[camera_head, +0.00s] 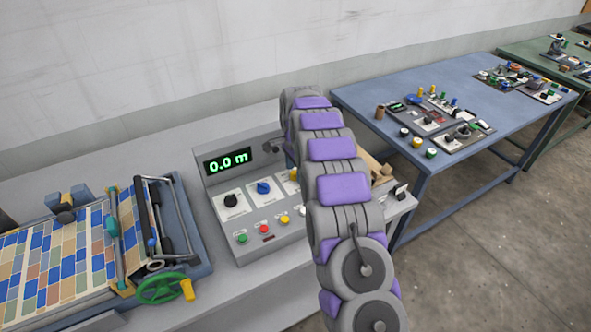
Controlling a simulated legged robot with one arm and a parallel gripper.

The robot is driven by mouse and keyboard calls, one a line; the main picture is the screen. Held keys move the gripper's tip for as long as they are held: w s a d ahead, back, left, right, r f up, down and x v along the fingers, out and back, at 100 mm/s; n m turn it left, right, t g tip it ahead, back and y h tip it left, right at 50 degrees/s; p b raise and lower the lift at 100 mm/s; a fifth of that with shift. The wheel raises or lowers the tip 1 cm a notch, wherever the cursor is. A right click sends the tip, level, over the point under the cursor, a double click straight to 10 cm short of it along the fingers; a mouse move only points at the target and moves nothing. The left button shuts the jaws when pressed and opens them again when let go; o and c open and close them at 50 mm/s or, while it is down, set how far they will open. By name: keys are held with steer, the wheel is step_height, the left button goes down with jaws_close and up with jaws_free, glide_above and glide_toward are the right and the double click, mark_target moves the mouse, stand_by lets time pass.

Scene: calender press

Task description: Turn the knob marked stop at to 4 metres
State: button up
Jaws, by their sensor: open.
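The grey control panel (222,188) stands on the bench with a display (229,161) reading 0.0 m in green. Below the display is a row of knobs on white plates: a black knob (232,200), a blue knob (263,187) and a yellow knob (294,174) partly hidden by my arm. Their markings are too small to read, so I cannot tell which is marked stop at. My purple and grey arm covers the panel's right part.
Green, red and yellow buttons (264,229) line the panel's lower front. At left is a press with a patterned sheet (55,260), rollers and a green handwheel (160,288).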

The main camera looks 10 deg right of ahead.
steer(key=c, duration=1)
steer(key=shift+c, duration=0.3)
